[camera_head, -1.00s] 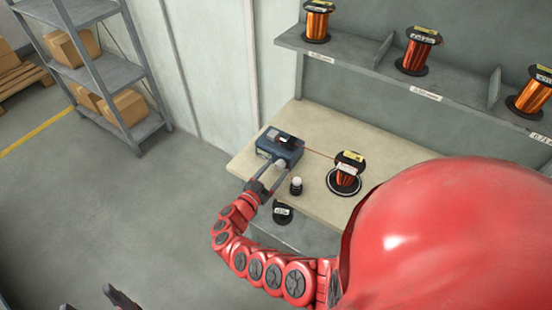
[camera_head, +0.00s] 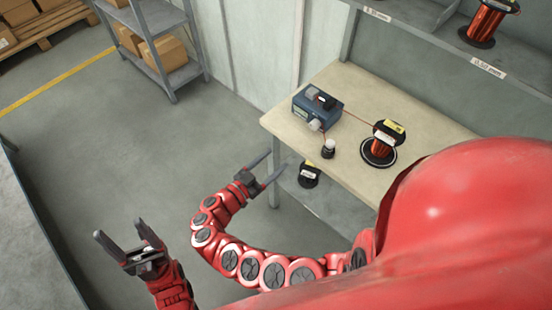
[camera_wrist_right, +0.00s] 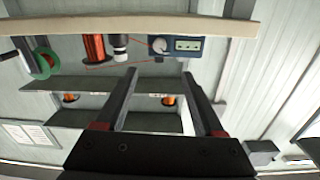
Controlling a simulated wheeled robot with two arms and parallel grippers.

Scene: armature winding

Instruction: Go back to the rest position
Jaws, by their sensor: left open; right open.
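My left gripper (camera_head: 130,247) is at the lower left in the head view, over the floor, open and empty. My right gripper (camera_head: 266,171) is just off the table's left front corner, open and empty; its two fingers also show in the right wrist view (camera_wrist_right: 160,82). The blue winding machine (camera_head: 318,108) stands on the beige table (camera_head: 345,80), apart from both grippers. A wire runs from it to a copper spool (camera_head: 384,146) on a round base. A small dark piece with a white top (camera_head: 328,148) stands between them.
Another dark spool (camera_head: 309,174) sits on the lower shelf below the table. A wall shelf (camera_head: 440,45) holds copper spools (camera_head: 488,22). A rack with boxes (camera_head: 165,55) stands at the back left. A grey surface (camera_head: 30,250) lies at the left edge. The floor (camera_head: 130,160) between is clear.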

